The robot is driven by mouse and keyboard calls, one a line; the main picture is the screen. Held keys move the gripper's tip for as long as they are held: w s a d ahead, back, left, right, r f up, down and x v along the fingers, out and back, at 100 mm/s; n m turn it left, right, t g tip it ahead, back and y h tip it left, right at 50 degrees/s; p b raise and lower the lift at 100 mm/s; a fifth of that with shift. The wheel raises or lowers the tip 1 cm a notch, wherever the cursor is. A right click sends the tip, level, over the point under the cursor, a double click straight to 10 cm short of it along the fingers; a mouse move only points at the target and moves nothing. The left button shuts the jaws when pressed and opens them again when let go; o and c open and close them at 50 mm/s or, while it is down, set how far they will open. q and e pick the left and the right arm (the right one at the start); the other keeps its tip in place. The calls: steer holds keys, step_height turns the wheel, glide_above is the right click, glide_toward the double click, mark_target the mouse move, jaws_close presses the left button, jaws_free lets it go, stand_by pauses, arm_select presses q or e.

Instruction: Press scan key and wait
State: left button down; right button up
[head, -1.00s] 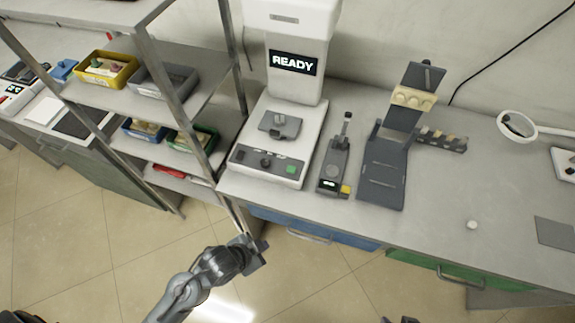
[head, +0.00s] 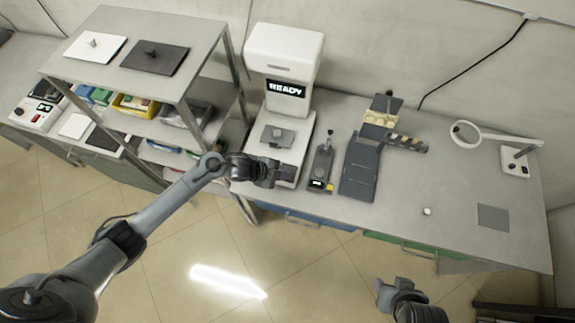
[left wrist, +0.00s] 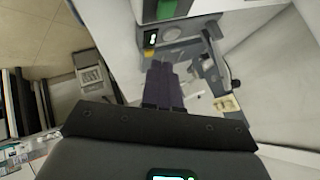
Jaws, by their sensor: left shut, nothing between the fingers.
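The white scanner (head: 285,50) stands on the bench against the wall, and its screen (head: 287,90) reads READY. A flat grey piece with a small knob (head: 276,135) lies on its base. My left gripper (head: 284,178) is shut and empty at the front of that base. It covers most of the front key panel, so the scan key is hidden in the head view and I cannot tell whether the fingers touch it. In the left wrist view the dark closed fingers (left wrist: 163,84) point at the bench equipment. My right gripper (head: 385,294) is low at the bottom, away from the bench.
A dark handheld device (head: 321,165) with a lit display stands right of the scanner, then a dark stand (head: 361,165) with a yellow block. A metal shelf (head: 205,35) rises close to my left arm. A ring lamp (head: 466,134) is at the right. The bench's right front is mostly clear.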

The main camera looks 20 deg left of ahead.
arm_select(q)
steer(key=w+a+r+p, duration=0.1)
steer(key=w+r, duration=0.2)
steer(key=r, duration=0.2)
steer(key=shift+w+t, duration=0.15)
steer(key=shift+t, duration=0.25)
steer(key=shift+f, duration=0.1)
step_height(320, 180, down, 7)
steer(key=b, duration=0.6)
steer(key=shift+f+b, duration=0.75)
steer(key=shift+f, duration=0.05)
steer(key=shift+f, duration=0.2)
stand_by(1.2)
steer(key=shift+f, duration=0.2)
